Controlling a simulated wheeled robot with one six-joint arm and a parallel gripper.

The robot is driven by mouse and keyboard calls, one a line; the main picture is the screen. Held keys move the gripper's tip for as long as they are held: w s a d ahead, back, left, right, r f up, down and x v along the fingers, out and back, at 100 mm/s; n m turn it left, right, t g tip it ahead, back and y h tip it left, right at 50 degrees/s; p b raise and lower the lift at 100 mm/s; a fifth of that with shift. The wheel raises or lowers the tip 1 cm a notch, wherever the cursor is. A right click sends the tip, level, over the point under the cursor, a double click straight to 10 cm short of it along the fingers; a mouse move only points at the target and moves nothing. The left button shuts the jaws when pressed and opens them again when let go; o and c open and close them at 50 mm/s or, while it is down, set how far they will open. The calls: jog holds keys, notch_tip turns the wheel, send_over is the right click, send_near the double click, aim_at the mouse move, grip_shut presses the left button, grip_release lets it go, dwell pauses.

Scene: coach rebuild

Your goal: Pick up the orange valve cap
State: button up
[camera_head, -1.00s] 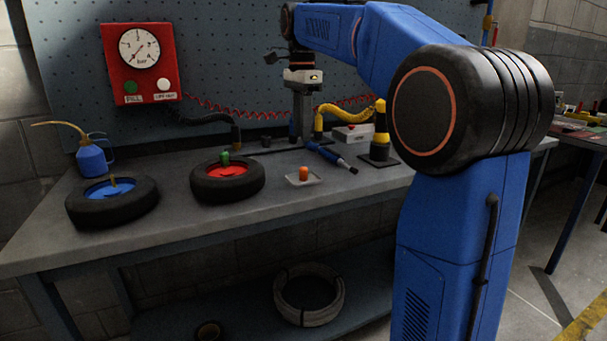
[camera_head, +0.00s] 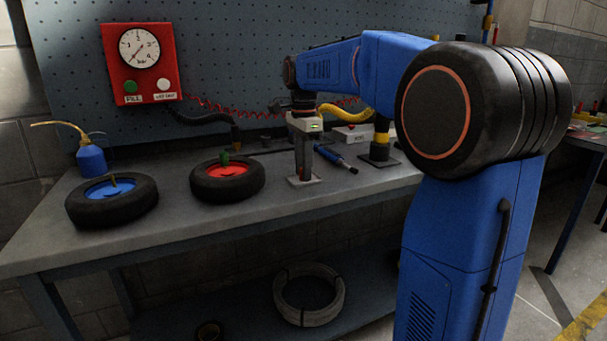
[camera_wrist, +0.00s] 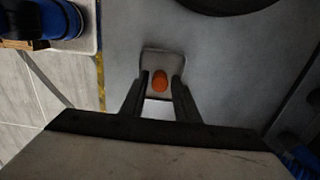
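The orange valve cap (camera_wrist: 160,81) stands on a small pale tray (camera_wrist: 162,56) in the wrist view. My gripper (camera_wrist: 160,80) points down over it, open, with one finger on each side. A gap shows between the cap and each finger, so it does not look gripped. In the head view my gripper (camera_head: 304,177) is down at the small tray (camera_head: 316,180) on the bench. The fingers largely hide the cap there.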

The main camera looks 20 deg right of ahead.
jog(key=shift+f, duration=0.1)
jog(key=shift+c, duration=0.4)
grip_shut()
notch_tip(320, 180, up, 14)
jog(key=shift+r, duration=0.25)
dwell(0.7)
jog(key=shift+a, duration=0.15)
